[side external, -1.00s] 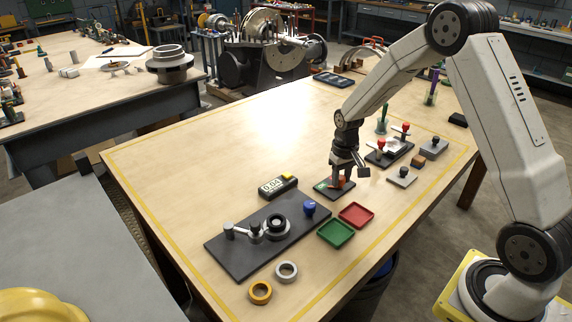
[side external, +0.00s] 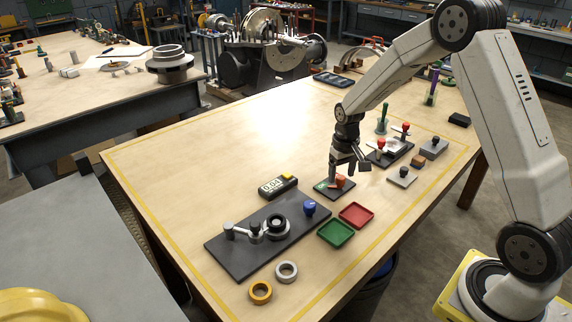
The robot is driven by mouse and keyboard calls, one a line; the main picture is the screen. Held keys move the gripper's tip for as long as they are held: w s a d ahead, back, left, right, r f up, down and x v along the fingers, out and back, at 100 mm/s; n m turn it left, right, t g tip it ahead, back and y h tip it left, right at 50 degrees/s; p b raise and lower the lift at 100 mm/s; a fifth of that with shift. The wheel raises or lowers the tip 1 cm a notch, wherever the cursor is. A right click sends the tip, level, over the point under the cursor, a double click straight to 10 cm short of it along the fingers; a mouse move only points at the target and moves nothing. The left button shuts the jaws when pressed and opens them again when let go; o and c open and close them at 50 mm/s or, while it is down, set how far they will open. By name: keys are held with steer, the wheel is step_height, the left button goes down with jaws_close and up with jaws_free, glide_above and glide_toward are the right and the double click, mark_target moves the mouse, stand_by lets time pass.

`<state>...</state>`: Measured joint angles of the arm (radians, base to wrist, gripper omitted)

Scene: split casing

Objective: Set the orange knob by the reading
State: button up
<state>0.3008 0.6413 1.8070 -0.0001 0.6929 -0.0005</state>
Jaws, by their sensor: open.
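The orange knob (side external: 340,181) stands on a small dark plate (side external: 324,193) with a green patch at its left. My gripper (side external: 345,168) is open, just above and close around the knob's upper side. Whether the fingers touch the knob is too small to tell. A dark handheld meter (side external: 270,195) with a lit display and a yellow button lies left of the plate. Its display seems to read 0.04, but the digits are small.
A dark base plate (side external: 230,258) with a grey lever fixture and a blue knob (side external: 309,208) lies in front. Green (side external: 336,233) and red (side external: 356,215) trays sit beside it. Two rings (side external: 287,272) lie near the front edge. Red-handled parts (side external: 381,146) stand to the right. The table's back left is clear.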

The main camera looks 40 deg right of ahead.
mark_target(341, 178)
steer(key=shift+r, duration=3.1)
steer(key=shift+s+a, duration=0.1)
steer(key=s+a+n+t, duration=0.2)
steer(key=s+a+n, duration=0.1)
steer(key=s+a, duration=1)
steer(key=shift+s+a+f+t, duration=0.15)
steer(key=shift+s+t, duration=0.15)
steer(key=shift+s, duration=0.75)
